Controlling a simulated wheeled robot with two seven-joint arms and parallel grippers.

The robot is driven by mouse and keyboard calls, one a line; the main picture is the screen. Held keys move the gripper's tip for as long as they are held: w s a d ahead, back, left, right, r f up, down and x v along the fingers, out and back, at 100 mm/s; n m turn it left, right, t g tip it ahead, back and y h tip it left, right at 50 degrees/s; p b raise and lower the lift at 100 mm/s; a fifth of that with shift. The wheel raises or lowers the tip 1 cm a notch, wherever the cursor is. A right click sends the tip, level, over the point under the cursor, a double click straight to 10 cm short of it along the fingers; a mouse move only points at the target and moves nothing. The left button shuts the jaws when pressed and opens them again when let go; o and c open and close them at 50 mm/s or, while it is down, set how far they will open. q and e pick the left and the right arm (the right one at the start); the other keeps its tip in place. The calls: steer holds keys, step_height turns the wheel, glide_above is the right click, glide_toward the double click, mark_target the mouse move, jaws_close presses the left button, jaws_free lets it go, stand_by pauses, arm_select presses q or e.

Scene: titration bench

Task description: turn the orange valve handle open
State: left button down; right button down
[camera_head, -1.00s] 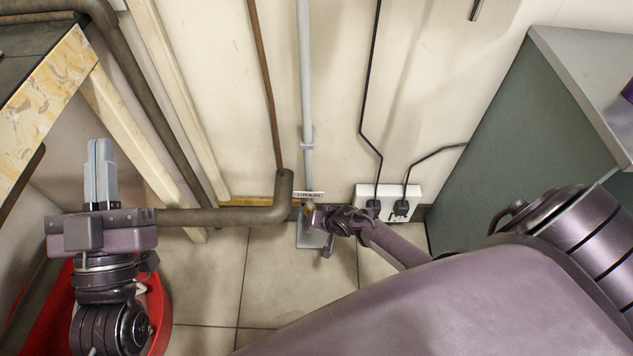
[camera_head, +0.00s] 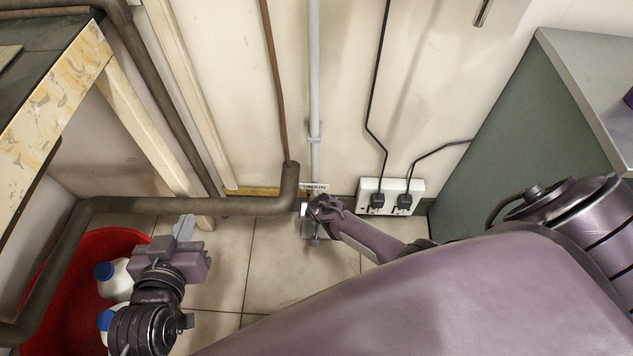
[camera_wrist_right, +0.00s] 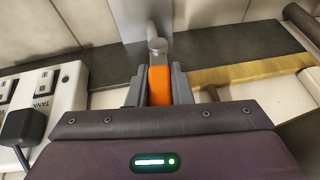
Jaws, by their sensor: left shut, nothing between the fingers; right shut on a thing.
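The orange valve handle (camera_wrist_right: 159,86) shows in the right wrist view, between the two grey fingers of my right gripper (camera_wrist_right: 160,88). The right gripper is shut on it. A round metal valve end (camera_wrist_right: 157,46) sits just beyond the handle. In the head view my right gripper (camera_head: 312,207) is low at the wall, by the foot of the pale vertical pipe (camera_head: 314,90), and hides the handle there. My left gripper (camera_head: 184,228) is shut and empty, above the floor at lower left.
A small drain label (camera_head: 314,187) is on the wall above the right gripper. A white socket box (camera_head: 390,190) with two black plugs is close to its right. A brown pipe (camera_head: 230,207) runs to its left. A red tub (camera_head: 45,290) holds white bottles with blue caps.

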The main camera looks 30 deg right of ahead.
arm_select(q)
steer(key=shift+s+f, duration=0.1)
steer(key=shift+f, duration=0.1)
arm_select(e)
steer(key=c, duration=1.3)
jaws_free()
steer(key=shift+r, duration=0.15)
steer(key=shift+p+v, duration=1)
steer(key=shift+v, duration=0.15)
arm_select(q)
steer(key=s+a+f+g+y+p, duration=0.3)
steer(key=s+a+f+g, duration=0.3)
steer(key=s+f+g, duration=0.3)
steer(key=shift+s+a+f+n+y, duration=0.15)
steer(key=shift+s+f+n+y, duration=0.15)
steer(key=shift+s+y, duration=0.35)
arm_select(e)
steer(key=v, duration=0.5)
steer(key=shift+a+r, duration=0.1)
